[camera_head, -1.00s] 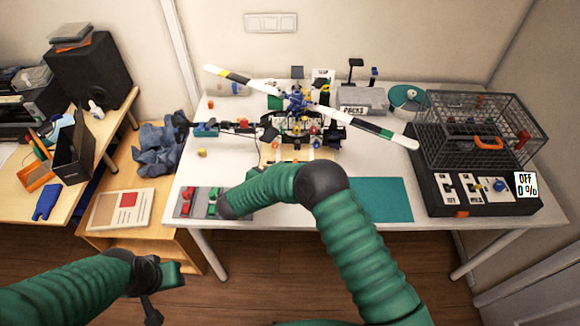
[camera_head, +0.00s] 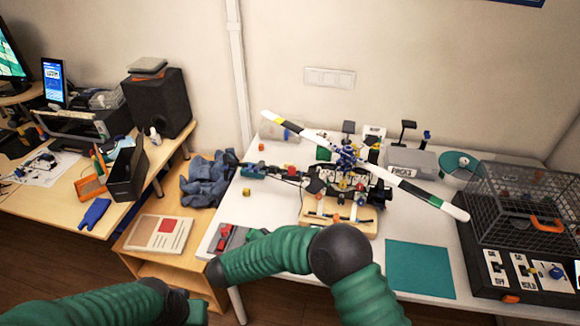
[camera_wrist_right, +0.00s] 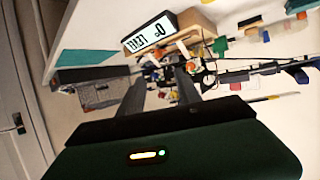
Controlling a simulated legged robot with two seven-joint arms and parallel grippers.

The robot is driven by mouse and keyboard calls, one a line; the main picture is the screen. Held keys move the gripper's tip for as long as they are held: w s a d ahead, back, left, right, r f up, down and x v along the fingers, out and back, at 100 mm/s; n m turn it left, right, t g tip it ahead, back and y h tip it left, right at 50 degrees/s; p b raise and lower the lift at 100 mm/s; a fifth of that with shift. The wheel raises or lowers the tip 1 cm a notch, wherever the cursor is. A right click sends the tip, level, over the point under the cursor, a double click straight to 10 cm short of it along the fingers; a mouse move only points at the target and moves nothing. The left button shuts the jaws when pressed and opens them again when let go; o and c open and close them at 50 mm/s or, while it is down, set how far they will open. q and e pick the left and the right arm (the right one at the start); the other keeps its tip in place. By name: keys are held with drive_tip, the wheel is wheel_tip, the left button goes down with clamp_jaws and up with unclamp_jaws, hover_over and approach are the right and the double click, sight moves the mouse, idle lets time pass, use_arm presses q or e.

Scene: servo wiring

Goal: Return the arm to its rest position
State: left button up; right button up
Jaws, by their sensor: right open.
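My right arm (camera_head: 345,255) enters the head view from the bottom, bends at a dark elbow, and its forearm reaches left along the table's front edge. Its jaws cannot be made out there. In the right wrist view my right gripper (camera_wrist_right: 160,94) shows two dark fingers spread apart with nothing held between them. My left arm (camera_head: 90,305) lies low at the bottom left of the head view. Its gripper end (camera_head: 196,311) is partly cut off by the bottom edge, and its jaws cannot be made out.
A propeller rig on a wooden base (camera_head: 356,222) stands on the white table. A teal mat (camera_head: 420,268) lies right of my elbow, near a wire cage (camera_head: 520,205). A tray with red parts (camera_head: 225,240) is behind my forearm. A book (camera_head: 158,234) lies on the low shelf.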

drive_tip(key=w+a+r+n+t+y, duration=0.2)
drive_tip(key=w+r+n+t+y, duration=0.4)
drive_tip(key=w+y, duration=0.25)
drive_tip(key=s+d+f+n+g, duration=0.1)
drive_tip(key=s+d+g, duration=0.3)
drive_tip(key=s, duration=0.6)
drive_tip(key=s+d+f+n+g+y, duration=0.1)
drive_tip(key=s+d+g, duration=0.3)
drive_tip(key=s, duration=0.6)
drive_tip(key=s+d+f+n+g+y, duration=0.1)
drive_tip(key=s+d+g, duration=0.3)
drive_tip(key=s+d, duration=0.4)
drive_tip(key=shift+s+f+n, duration=0.6)
drive_tip(key=shift+s+f, duration=0.3)
drive_tip(key=shift+s, duration=0.2)
use_arm(q)
drive_tip(key=shift+a, duration=0.1)
use_arm(e)
drive_tip(key=shift+d, duration=0.1)
use_arm(q)
drive_tip(key=shift+d, duration=0.2)
use_arm(e)
drive_tip(key=shift+d, duration=0.15)
use_arm(q)
drive_tip(key=shift+o, duration=0.4)
